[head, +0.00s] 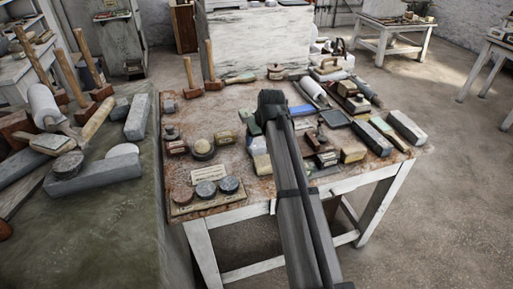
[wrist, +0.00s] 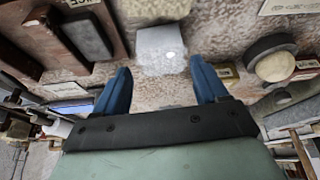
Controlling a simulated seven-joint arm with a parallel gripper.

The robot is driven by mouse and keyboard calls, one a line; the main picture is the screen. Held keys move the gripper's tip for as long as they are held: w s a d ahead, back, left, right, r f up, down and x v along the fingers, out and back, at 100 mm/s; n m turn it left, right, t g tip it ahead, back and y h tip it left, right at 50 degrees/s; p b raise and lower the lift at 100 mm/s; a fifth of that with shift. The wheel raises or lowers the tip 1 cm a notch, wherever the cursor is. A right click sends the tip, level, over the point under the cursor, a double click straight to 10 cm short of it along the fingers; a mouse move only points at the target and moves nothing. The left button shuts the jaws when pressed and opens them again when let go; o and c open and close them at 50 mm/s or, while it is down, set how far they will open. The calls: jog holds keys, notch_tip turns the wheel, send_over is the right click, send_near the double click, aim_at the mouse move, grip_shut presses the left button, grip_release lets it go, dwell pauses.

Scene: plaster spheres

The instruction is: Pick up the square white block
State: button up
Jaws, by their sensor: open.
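The square white block (wrist: 160,50) lies on the worn brown tabletop, ahead of the fingertips in the wrist view. In the head view the white block (head: 258,145) shows just left of my arm, which may hide part of it. My gripper (wrist: 161,78) is open, with its two blue fingers apart and nothing between them. The block appears roughly centred on the gap between the fingers. In the head view my gripper (head: 262,118) is above the middle of the table; its fingertips are hard to make out.
A cream block (wrist: 152,9) lies close beyond the white one. Dark wooden boxes (wrist: 88,37) stand to the left in the wrist view, and round pieces (wrist: 275,66) lie to the right. Tools and blocks crowd the table's right side (head: 352,155); some bare tabletop (head: 225,112) shows left of my gripper.

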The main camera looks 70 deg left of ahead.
aim_at(256, 143)
jog(key=shift+a+x, duration=0.15)
jog(key=shift+x, duration=1.2)
jog(key=shift+a+x, duration=0.15)
jog(key=shift+x, duration=1.2)
jog(key=shift+s+r, duration=0.1)
jog(key=c, duration=1)
